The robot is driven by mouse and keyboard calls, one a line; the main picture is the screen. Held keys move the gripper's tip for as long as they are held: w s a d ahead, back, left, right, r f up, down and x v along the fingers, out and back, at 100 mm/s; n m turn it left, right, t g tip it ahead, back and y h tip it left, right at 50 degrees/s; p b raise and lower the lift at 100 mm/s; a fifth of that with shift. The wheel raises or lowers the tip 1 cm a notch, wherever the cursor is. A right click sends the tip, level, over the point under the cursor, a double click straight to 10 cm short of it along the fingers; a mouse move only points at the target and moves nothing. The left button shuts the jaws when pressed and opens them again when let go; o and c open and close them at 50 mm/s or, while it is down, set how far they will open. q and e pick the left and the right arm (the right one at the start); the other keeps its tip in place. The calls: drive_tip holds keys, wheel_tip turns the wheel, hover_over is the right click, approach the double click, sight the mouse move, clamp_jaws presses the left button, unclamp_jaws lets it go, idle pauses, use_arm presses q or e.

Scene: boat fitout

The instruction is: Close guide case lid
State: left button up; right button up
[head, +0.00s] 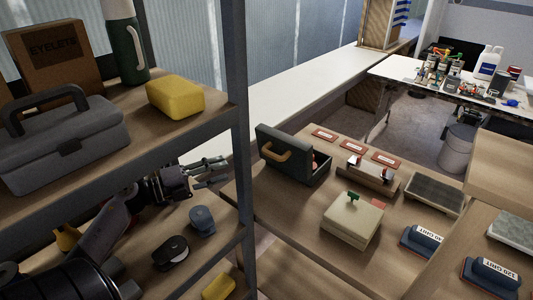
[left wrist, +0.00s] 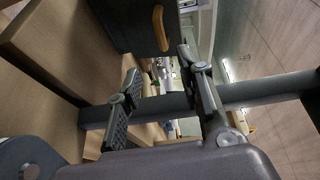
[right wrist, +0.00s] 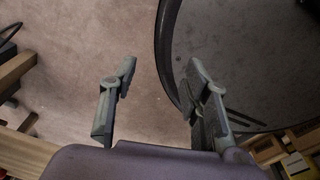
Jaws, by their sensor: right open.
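The guide case (head: 319,181) is a dark box on the wooden table. Its dark lid (head: 271,138) stands raised, with a tan handle (head: 290,153) on its outer face. The lid and handle (left wrist: 160,27) also show at the top of the left wrist view. My left gripper (head: 222,171) is left of the case, apart from it, behind the shelf post. In the left wrist view its fingers (left wrist: 160,75) are spread with nothing between them. My right gripper (right wrist: 161,75) is open and empty above the floor and is not visible in the head view.
A shelf post (head: 240,120) stands between my left arm and the table's left part. The shelf holds a grey toolbox (head: 62,142), a yellow block (head: 175,97) and a green flask (head: 124,45). A cream box (head: 352,220) and sanding blocks (head: 421,243) stand on the table.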

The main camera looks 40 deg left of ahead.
use_arm(q)
drive_tip(key=p, duration=0.1)
approach(269, 156)
drive_tip(key=p+x, duration=0.1)
drive_tip(key=x, duration=0.7)
drive_tip(key=shift+w+d+p, duration=0.15)
drive_tip(key=shift+w+p, duration=0.2)
drive_tip(key=shift+w, duration=0.05)
drive_tip(key=shift+w+d+f, duration=0.1)
drive_tip(key=shift+w+d, duration=0.1)
drive_tip(key=shift+w, duration=0.15)
use_arm(e)
drive_tip(key=r, duration=0.3)
drive_tip(key=shift+a, duration=0.2)
use_arm(q)
clamp_jaws()
use_arm(e)
drive_tip(key=shift+d, duration=0.45)
drive_tip(key=shift+s, duration=0.1)
